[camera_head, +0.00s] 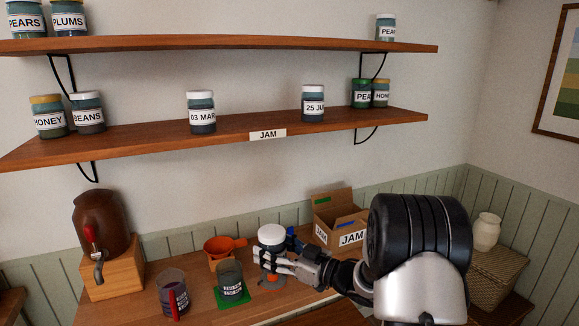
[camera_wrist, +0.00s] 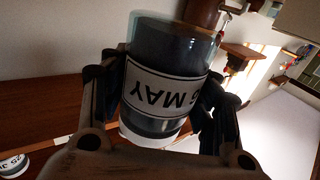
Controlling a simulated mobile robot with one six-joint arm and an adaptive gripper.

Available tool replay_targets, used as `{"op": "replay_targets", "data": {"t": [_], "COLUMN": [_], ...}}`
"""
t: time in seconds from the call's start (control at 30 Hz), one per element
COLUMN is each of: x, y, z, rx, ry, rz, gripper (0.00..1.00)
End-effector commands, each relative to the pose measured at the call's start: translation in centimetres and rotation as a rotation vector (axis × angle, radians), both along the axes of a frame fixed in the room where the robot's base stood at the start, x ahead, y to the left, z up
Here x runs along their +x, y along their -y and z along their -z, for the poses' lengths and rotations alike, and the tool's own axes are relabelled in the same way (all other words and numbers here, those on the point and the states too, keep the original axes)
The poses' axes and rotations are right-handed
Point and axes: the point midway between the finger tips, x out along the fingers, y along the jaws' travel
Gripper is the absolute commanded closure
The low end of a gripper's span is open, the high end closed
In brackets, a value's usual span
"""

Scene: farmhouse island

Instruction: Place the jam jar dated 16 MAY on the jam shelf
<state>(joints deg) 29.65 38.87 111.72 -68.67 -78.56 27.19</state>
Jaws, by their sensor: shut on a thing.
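My gripper (camera_head: 274,262) is shut on a jar with a white lid (camera_head: 271,233), above or at the wooden counter. In the wrist view the jar (camera_wrist: 172,45) sits between both fingers (camera_wrist: 166,82). Its label appears upside down and reads "6 MAY", with its start partly hidden. The jam shelf (camera_head: 222,139) is the lower wall shelf with a "JAM" tag (camera_head: 268,134). On it stand a jar marked "03 MAR" (camera_head: 201,112) and a jar marked "25 JU…" (camera_head: 313,103), with a gap between them. The held jar's lower part is mostly hidden by my gripper.
Honey (camera_head: 47,117) and beans (camera_head: 87,113) jars stand at the shelf's left, other jars (camera_head: 361,94) at its right. The upper shelf (camera_head: 215,43) hangs above. The counter holds a dispenser (camera_head: 101,225), an orange funnel (camera_head: 222,246), two dark vessels (camera_head: 172,291) (camera_head: 230,279) and a JAM box (camera_head: 340,218).

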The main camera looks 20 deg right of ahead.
Motion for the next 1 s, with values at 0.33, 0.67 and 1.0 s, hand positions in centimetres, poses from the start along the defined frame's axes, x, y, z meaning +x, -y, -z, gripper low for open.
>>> {"op": "replay_targets", "data": {"t": [0.33, 0.67, 1.0], "x": [3.7, 1.4, 0.7], "y": [3.9, 5.3, 5.5], "z": [-20.4, -33.6, -35.4], "rx": [-0.001, -0.001, 0.001], "ry": [0.018, 0.009, 0.0], "rz": [0.372, 0.577, 0.606], "gripper": [0.8, 0.8, 0.8]}}
